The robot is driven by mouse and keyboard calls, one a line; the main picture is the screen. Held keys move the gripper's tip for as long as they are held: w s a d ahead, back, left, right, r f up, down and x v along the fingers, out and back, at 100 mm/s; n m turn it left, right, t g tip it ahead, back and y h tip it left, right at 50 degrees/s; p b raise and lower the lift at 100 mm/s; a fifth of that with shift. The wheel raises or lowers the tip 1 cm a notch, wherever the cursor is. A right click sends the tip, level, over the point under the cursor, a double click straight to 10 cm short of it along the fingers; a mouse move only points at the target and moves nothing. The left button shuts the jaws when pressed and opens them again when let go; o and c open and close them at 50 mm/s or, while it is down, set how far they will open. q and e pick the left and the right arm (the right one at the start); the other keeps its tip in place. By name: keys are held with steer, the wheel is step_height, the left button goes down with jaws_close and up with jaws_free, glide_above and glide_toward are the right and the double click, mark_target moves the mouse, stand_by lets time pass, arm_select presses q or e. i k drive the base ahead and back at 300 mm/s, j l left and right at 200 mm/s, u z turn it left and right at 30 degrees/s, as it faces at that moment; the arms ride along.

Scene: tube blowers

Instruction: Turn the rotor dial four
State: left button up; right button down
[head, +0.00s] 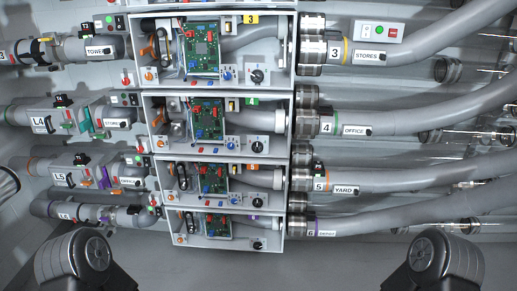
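The box of row four (217,125) is the second from the top in the central stack, level with the "4" label (326,127) and the OFFICE label (354,130) on the right. Its rotor dial (257,145), a small black knob on a pale plate, sits at the box's lower right. The direction its pointer faces is too small to tell. A green circuit board (207,119) and a blue knob (229,142) are to its left. No gripper shows; only dark rounded parts of my arms appear at the bottom left and bottom right, well below the dial.
Similar boxes with dials stand above, row three (257,76), and below, row six (257,245). Grey tubes (430,119) and metal couplings run out to the right. More tubes and valves fill the left. The space below the stack is clear.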

mark_target(257, 146)
steer(key=i+l+z, duration=0.1)
steer(key=i+z, duration=0.2)
steer(key=i, duration=0.25)
steer(key=i+z, duration=0.3)
steer(key=i, duration=0.25)
steer(key=i+l+z, duration=0.2)
steer(key=l, duration=0.2)
